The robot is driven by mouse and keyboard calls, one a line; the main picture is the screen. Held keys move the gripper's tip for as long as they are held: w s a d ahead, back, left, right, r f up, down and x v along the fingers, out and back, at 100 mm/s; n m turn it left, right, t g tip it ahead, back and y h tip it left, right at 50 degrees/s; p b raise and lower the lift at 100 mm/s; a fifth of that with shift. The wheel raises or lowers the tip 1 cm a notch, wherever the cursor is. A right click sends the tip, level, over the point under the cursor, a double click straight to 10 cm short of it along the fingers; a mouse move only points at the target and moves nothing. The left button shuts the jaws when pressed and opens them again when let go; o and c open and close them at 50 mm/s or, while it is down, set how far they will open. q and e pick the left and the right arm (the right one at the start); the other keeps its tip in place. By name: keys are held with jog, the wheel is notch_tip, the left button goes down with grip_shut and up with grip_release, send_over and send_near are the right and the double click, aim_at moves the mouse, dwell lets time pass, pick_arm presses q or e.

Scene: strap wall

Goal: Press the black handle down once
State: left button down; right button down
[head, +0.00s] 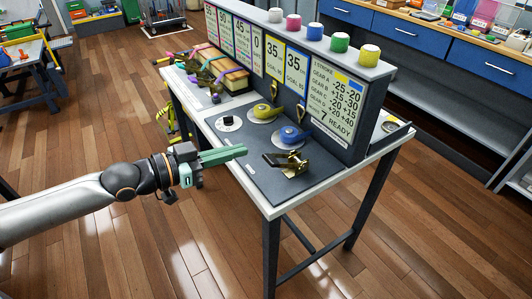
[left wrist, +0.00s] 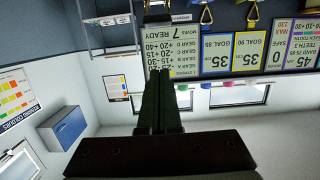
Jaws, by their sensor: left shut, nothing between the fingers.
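A brass ratchet with a dark handle (head: 281,160) sits on the dark grey panel (head: 262,184) at the near end of the table; the handle's exact angle is hard to tell. My left gripper (head: 243,150), with green fingers, is shut and empty. In the head view it appears left of the ratchet, over the panel's left edge, apart from the ratchet. My right gripper is not in view.
An upright sign board (head: 330,98) with coloured buttons on top borders the panel's right side. Strapped boxes (head: 224,73) stand at the far end.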

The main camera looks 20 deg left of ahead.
pick_arm(q)
jog(key=shift+w, duration=0.15)
jog(key=p, duration=0.1)
send_over(269, 159)
jog(key=w, duration=0.1)
jog(key=shift+d+f, duration=0.3)
jog(key=shift+f, duration=0.4)
jog(key=f, duration=0.1)
jog(key=s+f, duration=0.1)
jog(key=shift+a+f, duration=0.3)
jog(key=shift+a, duration=0.05)
jog(key=shift+s+a+f, duration=0.25)
jog(key=shift+f, duration=0.35)
jog(key=shift+b, duration=0.3)
